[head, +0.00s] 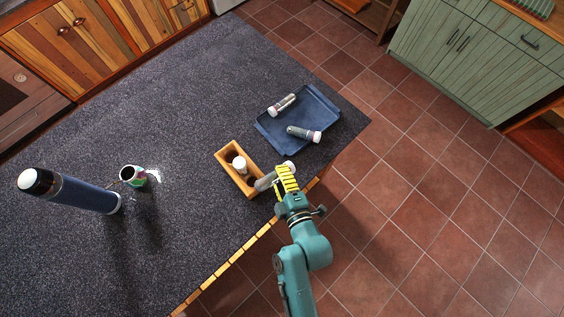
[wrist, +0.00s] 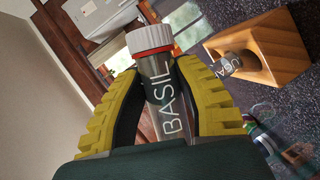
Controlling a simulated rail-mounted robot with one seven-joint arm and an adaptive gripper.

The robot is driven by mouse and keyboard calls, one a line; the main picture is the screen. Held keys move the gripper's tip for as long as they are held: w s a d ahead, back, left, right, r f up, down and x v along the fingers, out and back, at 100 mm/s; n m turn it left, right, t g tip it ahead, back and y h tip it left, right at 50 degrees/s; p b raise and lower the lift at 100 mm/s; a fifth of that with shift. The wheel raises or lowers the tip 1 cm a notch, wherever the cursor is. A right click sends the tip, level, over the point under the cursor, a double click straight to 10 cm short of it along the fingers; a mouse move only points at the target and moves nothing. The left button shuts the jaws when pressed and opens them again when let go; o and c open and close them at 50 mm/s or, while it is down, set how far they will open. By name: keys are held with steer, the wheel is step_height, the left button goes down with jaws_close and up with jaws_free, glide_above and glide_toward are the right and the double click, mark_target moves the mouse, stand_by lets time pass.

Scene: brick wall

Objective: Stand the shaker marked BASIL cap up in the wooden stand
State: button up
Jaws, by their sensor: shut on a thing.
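The BASIL shaker (wrist: 165,95) is a clear grey tube with a white cap (wrist: 121,41) and a red ring. My gripper (head: 286,179) is shut on its body, with a yellow finger on each side. In the head view the shaker (head: 265,182) lies tilted, not upright, beside the lower right end of the wooden stand (head: 228,178); I cannot tell whether it touches the stand. The stand also shows in the wrist view (wrist: 285,45). Another white-capped shaker (head: 239,163) stands in it, with lettering partly readable as "UGA". The stand's lower end is partly hidden by the held shaker.
A blue tray (head: 318,105) with two lying shakers (head: 282,104) (head: 304,134) is behind the stand, near the counter edge. The counter between can and stand is clear.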

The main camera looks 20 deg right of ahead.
steer(key=n, duration=0.2)
steer(key=w+n+t+b, duration=0.1)
steer(key=n+t+b, duration=0.1)
steer(key=n, duration=0.1)
steer(key=shift+w+a+n+h, duration=0.25)
steer(key=shift+w+n+h, duration=0.05)
steer(key=shift+w+h, duration=0.1)
steer(key=w+a+r+n+t+y+b, duration=0.3)
steer(key=a+n+t+y+b, duration=0.4)
steer(key=n+b, duration=0.85)
steer(key=shift+s+a+f+n+g+h+p, duration=0.1)
steer(key=shift+f+n+g+h, duration=0.3)
steer(key=shift+f, duration=0.6)
steer(key=shift+s+a+f+n+g+h+p, duration=0.1)
steer(key=shift+f+n+g+h, duration=0.15)
steer(key=shift+f+n, duration=0.5)
steer(key=shift+s+a+f+n+g+h+p, duration=0.1)
steer(key=shift+f+n+g+h, duration=0.2)
steer(key=shift+f, duration=0.9)
steer(key=shift+f+b, duration=2.5)
steer(key=shift+b, duration=0.6)
steer(key=o, duration=1.1)
